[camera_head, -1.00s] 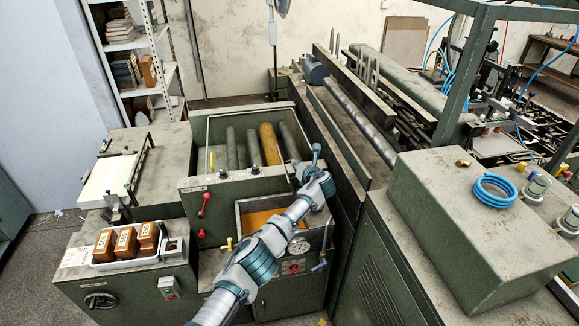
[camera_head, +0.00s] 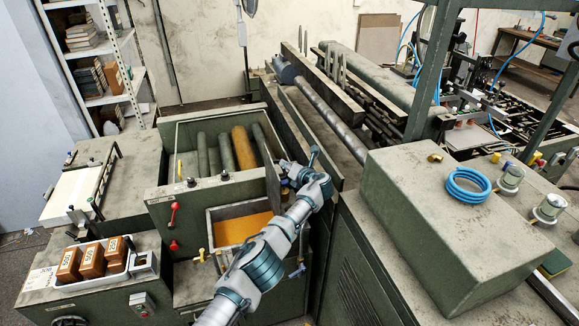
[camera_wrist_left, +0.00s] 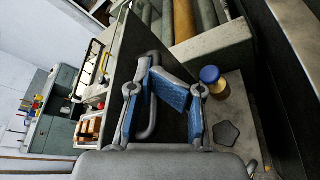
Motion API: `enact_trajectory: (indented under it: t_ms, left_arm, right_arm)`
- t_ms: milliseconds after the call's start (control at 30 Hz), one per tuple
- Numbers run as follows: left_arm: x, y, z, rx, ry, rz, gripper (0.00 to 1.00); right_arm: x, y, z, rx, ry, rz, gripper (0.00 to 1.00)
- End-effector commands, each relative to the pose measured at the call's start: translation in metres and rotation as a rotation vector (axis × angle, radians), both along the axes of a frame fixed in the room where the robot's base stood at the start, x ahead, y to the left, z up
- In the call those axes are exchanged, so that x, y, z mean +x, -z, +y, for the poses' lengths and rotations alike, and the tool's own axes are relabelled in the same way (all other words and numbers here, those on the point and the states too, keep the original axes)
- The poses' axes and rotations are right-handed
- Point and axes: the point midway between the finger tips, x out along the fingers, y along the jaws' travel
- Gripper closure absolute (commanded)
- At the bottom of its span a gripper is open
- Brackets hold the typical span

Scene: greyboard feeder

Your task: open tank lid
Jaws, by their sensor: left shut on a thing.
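The tank (camera_head: 213,215) is an open rectangular box with orange contents (camera_head: 245,229), set in the front of the green machine. Its dark green lid (camera_head: 272,184) stands raised at the tank's right side, partly behind my gripper. My left gripper (camera_head: 287,170) is at this lid. In the left wrist view, the blue-padded fingers of my left gripper (camera_wrist_left: 163,92) are shut on the lid's grey bar handle (camera_wrist_left: 152,122), against the dark lid panel (camera_wrist_left: 122,62). The exact finger contact is partly hidden. My right gripper is not in view.
Several rollers (camera_head: 243,148) lie in the bay behind the tank. A red lever (camera_head: 173,214) and a yellow tap (camera_head: 201,255) are on the front. A jar with a blue cap (camera_wrist_left: 210,76) stands close right of the fingers. A green box (camera_head: 440,220) with a blue hose coil is at right.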

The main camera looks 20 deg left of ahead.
Motion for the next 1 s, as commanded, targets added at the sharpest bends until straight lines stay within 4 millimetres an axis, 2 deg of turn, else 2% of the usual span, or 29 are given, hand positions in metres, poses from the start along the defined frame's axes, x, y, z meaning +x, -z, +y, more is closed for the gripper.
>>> enact_trajectory:
  t_ms: [33, 67, 100, 1000]
  left_arm:
    - [-0.0048, 0.0214, 0.004, -0.015, -0.015, 0.032, 1.0]
    - [-0.0048, 0.0213, 0.0037, -0.015, -0.015, 0.032, 1.0]
    - [-0.0049, 0.0214, 0.0033, -0.015, -0.015, 0.032, 0.77]
    - [-0.0032, 0.0121, -0.0007, -0.007, -0.007, 0.019, 0.77]
  right_arm:
    - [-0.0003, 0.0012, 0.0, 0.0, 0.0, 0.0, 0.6]
    - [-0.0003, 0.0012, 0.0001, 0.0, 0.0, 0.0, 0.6]
    - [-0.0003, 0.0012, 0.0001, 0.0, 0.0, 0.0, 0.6]
    - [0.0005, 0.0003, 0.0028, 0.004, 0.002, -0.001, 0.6]
